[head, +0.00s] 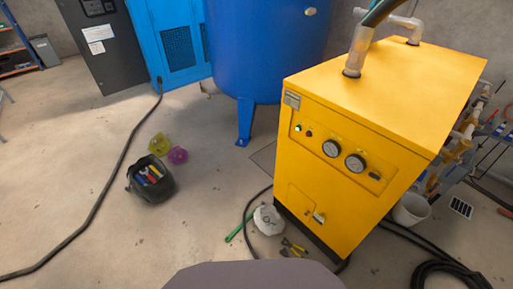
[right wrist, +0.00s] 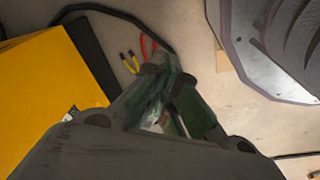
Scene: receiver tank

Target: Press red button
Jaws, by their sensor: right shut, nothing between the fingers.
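The yellow machine (head: 350,110) stands at the right in the head view. Its front panel has a small green dot (head: 298,128) and, just right of it, a small reddish dot (head: 309,133) that looks like the red button. Two round gauges (head: 343,155) sit further right on the panel. In the right wrist view my right gripper (right wrist: 168,68) is shut and empty, above the floor beside the yellow machine (right wrist: 45,85). The button is not visible in that view, and the gripper is apart from the panel. My left gripper is in neither view.
A blue tank (head: 265,45) stands behind the machine. A black tool bag (head: 152,182) is on the floor at left. Yellow-handled pliers (head: 292,247), a white bag (head: 268,220) and a green tool (head: 236,231) lie before the machine. A white bucket (head: 410,209) and hoses are at right.

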